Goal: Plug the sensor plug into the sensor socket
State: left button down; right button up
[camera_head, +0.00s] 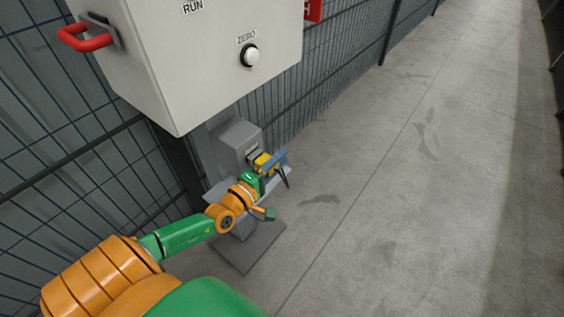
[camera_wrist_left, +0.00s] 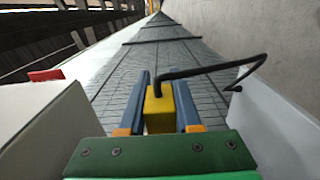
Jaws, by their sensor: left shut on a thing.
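The yellow sensor plug (camera_head: 262,160) is between the blue-grey fingers of my left gripper (camera_head: 271,161). In the left wrist view, the plug (camera_wrist_left: 158,108) sits between the two fingers of the left gripper (camera_wrist_left: 163,103), which is shut on it. A black cable (camera_wrist_left: 213,69) runs from the plug to the right and bends down. A grey box (camera_head: 238,141) on the post, with a small dark-and-light fitting on its face, looks like the sensor socket's housing. The plug is close to that face; I cannot tell whether they touch. My right gripper is not in view.
A large pale cabinet (camera_head: 205,65) with a ZERO button (camera_head: 250,55) and a red handle (camera_head: 86,38) hangs above the arm. Mesh fence (camera_head: 345,70) runs behind. A pale shelf (camera_head: 213,195) is near the gripper. The concrete floor (camera_head: 400,190) on the right is clear.

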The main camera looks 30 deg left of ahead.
pick_arm(q)
jog(key=shift+a, duration=0.3)
jog(key=c, duration=0.5)
grip_release()
jog(key=shift+a, duration=0.1)
jog(key=s, duration=0.7)
jog(key=shift+a+p, duration=0.25)
jog(key=shift+p, duration=0.15)
